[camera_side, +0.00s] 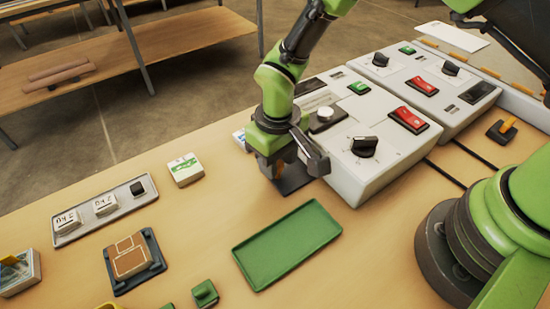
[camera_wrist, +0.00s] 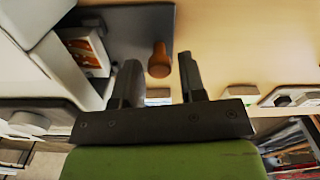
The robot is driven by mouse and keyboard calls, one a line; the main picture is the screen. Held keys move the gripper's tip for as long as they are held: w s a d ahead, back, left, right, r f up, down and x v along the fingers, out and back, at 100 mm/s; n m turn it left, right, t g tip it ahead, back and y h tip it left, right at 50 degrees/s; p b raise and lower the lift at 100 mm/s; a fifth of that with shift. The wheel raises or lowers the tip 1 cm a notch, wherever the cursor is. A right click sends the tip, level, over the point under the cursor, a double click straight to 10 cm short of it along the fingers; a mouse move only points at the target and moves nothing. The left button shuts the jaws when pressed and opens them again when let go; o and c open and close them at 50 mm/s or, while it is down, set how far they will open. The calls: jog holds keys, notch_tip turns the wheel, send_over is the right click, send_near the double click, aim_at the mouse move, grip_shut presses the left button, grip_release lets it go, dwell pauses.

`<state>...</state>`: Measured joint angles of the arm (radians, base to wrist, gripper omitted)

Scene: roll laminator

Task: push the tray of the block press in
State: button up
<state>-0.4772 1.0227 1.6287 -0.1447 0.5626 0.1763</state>
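The block press looks like the nearer white machine (camera_side: 372,150), with a red switch and a black knob on top. Its dark flat tray (camera_side: 292,183) sticks out of the near left side. In the wrist view the tray (camera_wrist: 130,22) carries an upright orange-brown knob (camera_wrist: 159,62). A white block with a red print (camera_wrist: 86,48) sits by the machine end of the tray. My gripper (camera_side: 285,160) is low over the tray, fingers apart. In the wrist view my gripper (camera_wrist: 158,65) has the knob between its fingertips, with gaps on both sides. Contact cannot be told.
A green tray (camera_side: 250,262) lies in front. A grey tray of small blocks (camera_side: 123,202), a white-green block (camera_side: 185,169) and a dark holder with a brown block (camera_side: 130,257) lie to the left. A second white machine (camera_side: 455,105) stands behind right.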

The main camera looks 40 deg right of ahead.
jog(key=shift+o, duration=0.8)
notch_tip(320, 180, up, 10)
